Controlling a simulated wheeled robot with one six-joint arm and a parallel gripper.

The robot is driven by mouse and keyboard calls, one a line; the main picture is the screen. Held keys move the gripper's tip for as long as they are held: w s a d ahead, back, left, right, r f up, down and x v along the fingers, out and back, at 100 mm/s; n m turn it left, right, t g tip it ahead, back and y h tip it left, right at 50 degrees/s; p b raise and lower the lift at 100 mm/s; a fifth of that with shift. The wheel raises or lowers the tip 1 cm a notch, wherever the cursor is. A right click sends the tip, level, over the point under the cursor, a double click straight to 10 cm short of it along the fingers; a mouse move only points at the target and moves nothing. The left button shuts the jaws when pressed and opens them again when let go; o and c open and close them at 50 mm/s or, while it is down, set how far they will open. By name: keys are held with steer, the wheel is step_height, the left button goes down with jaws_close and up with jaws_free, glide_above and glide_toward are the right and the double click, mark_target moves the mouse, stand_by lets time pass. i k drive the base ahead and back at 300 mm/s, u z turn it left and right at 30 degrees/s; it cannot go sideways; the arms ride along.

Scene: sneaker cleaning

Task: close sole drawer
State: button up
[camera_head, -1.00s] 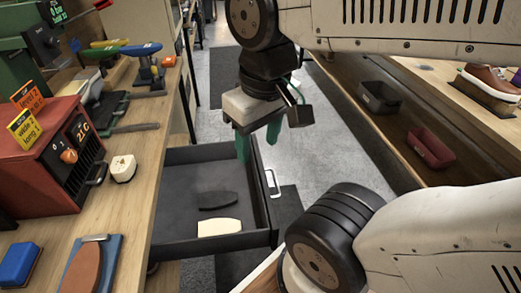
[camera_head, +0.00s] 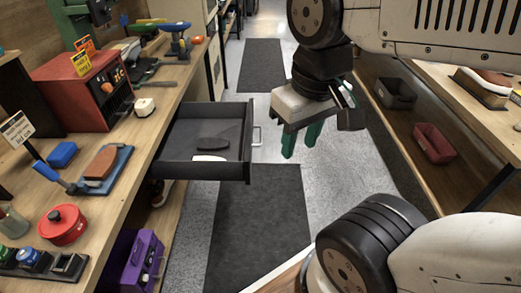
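The sole drawer (camera_head: 181,169) is a dark drawer pulled out from under the left workbench. A black sole (camera_head: 213,143) and a pale sole (camera_head: 209,158) lie inside it. Its light handle (camera_head: 257,136) is on the right-hand front face. My gripper (camera_head: 301,142) has green fingers pointing down and hangs to the right of the handle, apart from it. The two fingers show a gap between them, with nothing visible in it.
The workbench (camera_head: 117,204) holds a red box (camera_head: 82,88), a blue tray (camera_head: 100,172) and a red round tin (camera_head: 62,225). A purple case (camera_head: 140,262) sits below. On the right shelf are a grey bin (camera_head: 395,93) and a red bin (camera_head: 434,143). The floor aisle is clear.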

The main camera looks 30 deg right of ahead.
mark_target(233, 122)
steer(key=z, duration=1.75)
steer(key=i, duration=1.25)
steer(key=u, duration=2.1)
steer(key=k, duration=0.5)
steer(key=u, duration=0.75)
steer(key=i, duration=0.65)
steer(key=z, duration=0.45)
